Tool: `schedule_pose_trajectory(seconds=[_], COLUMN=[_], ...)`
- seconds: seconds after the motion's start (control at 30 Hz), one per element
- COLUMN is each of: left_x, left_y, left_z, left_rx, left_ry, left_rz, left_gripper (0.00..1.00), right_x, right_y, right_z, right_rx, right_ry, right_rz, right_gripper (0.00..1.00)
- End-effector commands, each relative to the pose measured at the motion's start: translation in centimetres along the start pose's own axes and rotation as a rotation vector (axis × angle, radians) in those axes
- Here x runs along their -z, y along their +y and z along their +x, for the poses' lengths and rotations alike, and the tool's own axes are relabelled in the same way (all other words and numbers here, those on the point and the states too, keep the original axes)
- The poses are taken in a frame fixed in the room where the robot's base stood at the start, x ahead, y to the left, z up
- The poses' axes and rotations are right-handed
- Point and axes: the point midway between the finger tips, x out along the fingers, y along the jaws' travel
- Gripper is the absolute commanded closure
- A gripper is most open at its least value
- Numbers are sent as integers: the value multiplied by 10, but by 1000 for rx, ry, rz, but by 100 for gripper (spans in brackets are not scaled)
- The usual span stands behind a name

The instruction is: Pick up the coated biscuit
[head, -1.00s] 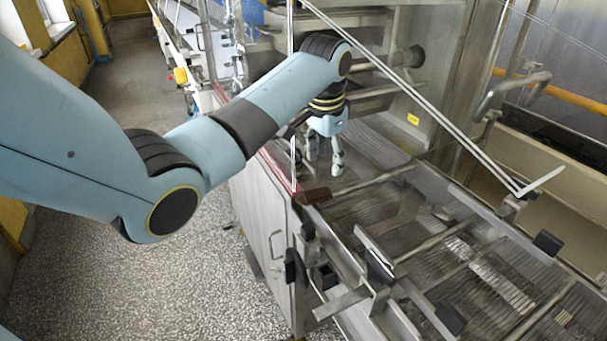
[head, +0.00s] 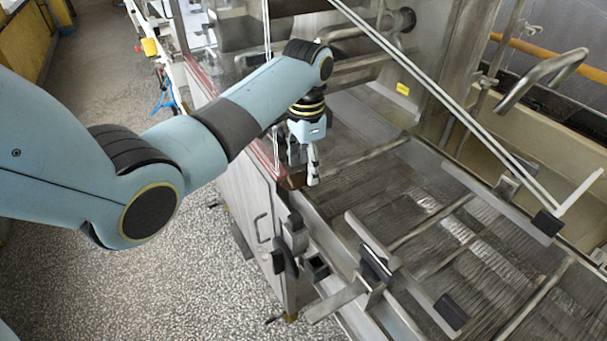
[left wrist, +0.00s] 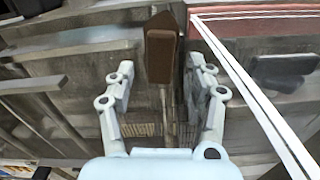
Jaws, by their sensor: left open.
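The coated biscuit (left wrist: 160,55) is a dark brown bar in the left wrist view. It lies lengthwise between the fingertips of my left gripper (left wrist: 161,68), with a gap visible on each side. Whether the fingers are level with it in height, I cannot tell. In the head view a brown patch of the biscuit (head: 291,182) shows just beside my left gripper (head: 306,180), partly hidden by the fingers. My left gripper is open and points down at the near left corner of the machine. My right gripper is not in view.
The wire mesh belt (head: 480,245) with metal crossbars stretches to the right. Black-ended clamps (head: 375,265) stand in front. A thin white frame (head: 440,105) slants across the machine. The speckled floor (head: 160,285) at the left is clear.

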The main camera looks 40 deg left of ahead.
Motion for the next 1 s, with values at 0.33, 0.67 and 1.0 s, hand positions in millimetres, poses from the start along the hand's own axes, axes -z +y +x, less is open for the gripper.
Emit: schedule_pose_trajectory(seconds=[0.33,0.67,1.0], left_x=[-1,-1,0], left_y=[0,0,0], left_z=[20,19,16], left_rx=[1,1,2], left_ry=[0,0,2], left_rz=[0,0,0], left_gripper=[46,83,91], right_x=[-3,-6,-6], right_y=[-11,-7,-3], right_z=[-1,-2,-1], right_rx=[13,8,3], right_ry=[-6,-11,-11], right_rz=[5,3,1], right_gripper=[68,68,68])
